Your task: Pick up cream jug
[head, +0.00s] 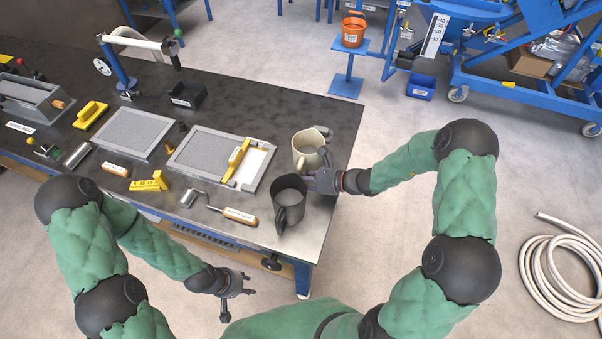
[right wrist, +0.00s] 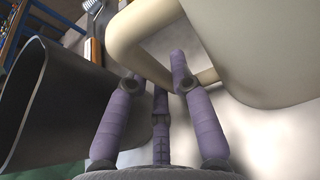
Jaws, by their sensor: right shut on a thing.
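The cream jug (head: 309,146) stands upright near the right end of the dark table in the head view. In the right wrist view its pale body (right wrist: 265,45) fills the upper right, and its handle loops between my fingers. My right gripper (head: 316,180) reaches in from the right, just in front of the jug, and is shut on its handle; the right wrist view shows its purple fingers (right wrist: 158,75) at the handle. My left gripper (head: 240,284) hangs in front of the table edge, empty, fingers spread.
A dark grey jug (head: 289,197) stands close to my right gripper; it also shows in the right wrist view (right wrist: 55,110). A roller (head: 239,214) and a framed tray (head: 205,154) with a yellow float lie to the left. The table's right edge is close by.

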